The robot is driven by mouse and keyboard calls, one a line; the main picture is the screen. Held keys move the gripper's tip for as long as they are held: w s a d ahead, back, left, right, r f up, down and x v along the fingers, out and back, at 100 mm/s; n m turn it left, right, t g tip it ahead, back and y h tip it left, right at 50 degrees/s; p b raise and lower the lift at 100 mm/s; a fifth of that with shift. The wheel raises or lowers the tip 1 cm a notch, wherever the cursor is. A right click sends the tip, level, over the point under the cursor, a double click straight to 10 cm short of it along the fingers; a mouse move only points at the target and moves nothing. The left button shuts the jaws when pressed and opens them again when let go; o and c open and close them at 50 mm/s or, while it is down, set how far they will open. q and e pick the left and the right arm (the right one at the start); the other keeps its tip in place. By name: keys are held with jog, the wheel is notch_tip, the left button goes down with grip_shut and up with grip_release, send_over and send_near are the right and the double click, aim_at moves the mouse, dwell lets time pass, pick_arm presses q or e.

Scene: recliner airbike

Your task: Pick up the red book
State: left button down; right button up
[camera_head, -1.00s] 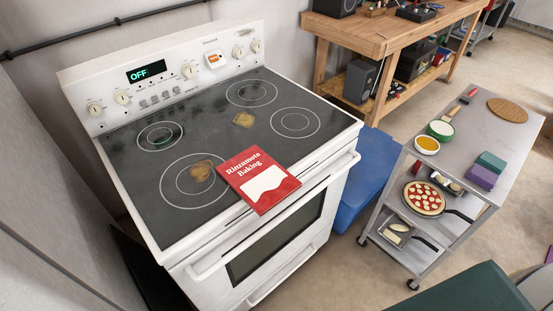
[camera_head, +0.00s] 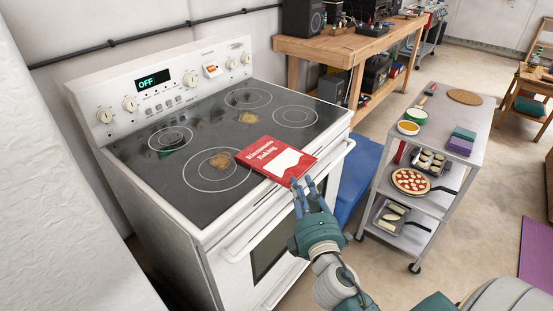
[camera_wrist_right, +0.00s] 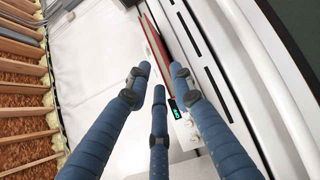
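The red book (camera_head: 272,155), with a white shape on its cover, lies on the black stovetop (camera_head: 185,203), over its front edge. My right gripper (camera_head: 302,185) is at the book's near right corner with its blue fingers spread. In the right wrist view the fingers of my right gripper (camera_wrist_right: 160,75) are apart, and the thin red edge of the book (camera_wrist_right: 156,45) shows between and beyond them. I cannot tell whether any finger touches the book. My left gripper is not in view.
The white stove's oven handle (camera_head: 290,205) runs just below the hand. A metal cart (camera_head: 455,120) with a pizza pan (camera_head: 412,181) and bowls stands to the right. A blue bin (camera_head: 360,165) sits between them. A wooden workbench (camera_head: 345,45) is behind.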

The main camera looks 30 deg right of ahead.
aim_at(295, 168)
jog(key=p+x, duration=0.1)
jog(key=x, duration=0.7)
jog(key=shift+a, duration=0.15)
grip_shut()
